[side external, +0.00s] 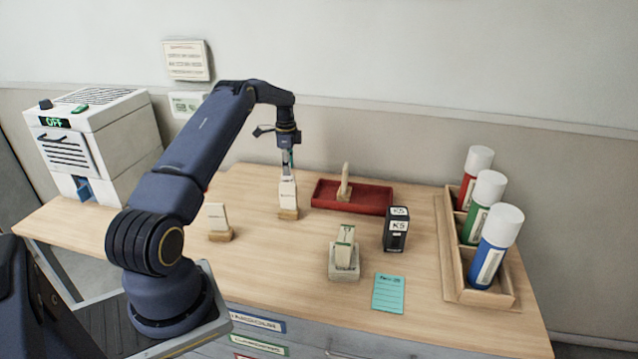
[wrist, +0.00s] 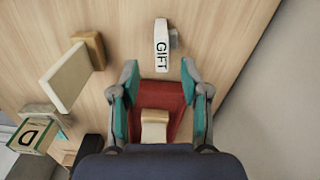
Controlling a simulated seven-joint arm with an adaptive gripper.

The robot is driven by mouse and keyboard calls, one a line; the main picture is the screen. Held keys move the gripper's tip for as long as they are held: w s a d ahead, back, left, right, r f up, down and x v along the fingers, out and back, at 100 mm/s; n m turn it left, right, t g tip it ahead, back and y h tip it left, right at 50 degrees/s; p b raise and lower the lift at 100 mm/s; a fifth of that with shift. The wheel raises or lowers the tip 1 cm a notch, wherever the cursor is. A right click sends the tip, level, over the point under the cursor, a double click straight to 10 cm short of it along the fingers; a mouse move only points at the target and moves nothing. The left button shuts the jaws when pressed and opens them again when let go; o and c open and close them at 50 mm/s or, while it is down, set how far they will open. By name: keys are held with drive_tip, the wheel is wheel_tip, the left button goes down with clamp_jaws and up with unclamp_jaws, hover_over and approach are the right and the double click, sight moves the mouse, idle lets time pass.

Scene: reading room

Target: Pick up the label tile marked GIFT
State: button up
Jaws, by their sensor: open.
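The white label tile marked GIFT (wrist: 161,50) stands in a small holder just beyond my fingertips in the wrist view. In the side view a pale tile (side external: 288,190) in a wooden holder stands directly below my gripper and appears to be the same one; its writing is not legible there. My gripper (side external: 287,165) points down with its fingertips close to the top of that tile. In the wrist view the two teal fingers of my gripper (wrist: 162,85) are apart, with nothing held between them.
A red tray (side external: 372,202) holding another tile (side external: 344,180) lies to the right. Another tile (side external: 217,216) stands left, and a green-striped tile (side external: 345,238) stands in front. A black K5 box (side external: 396,232) and a rack of capped tubes (side external: 510,290) are further right. The wall is close behind.

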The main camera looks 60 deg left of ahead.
sight(288, 178)
drive_tip(key=f, duration=0.5)
drive_tip(key=shift+a+f, duration=0.1)
drive_tip(key=shift+a, duration=0.1)
drive_tip(key=shift+c, duration=0.4)
clamp_jaws()
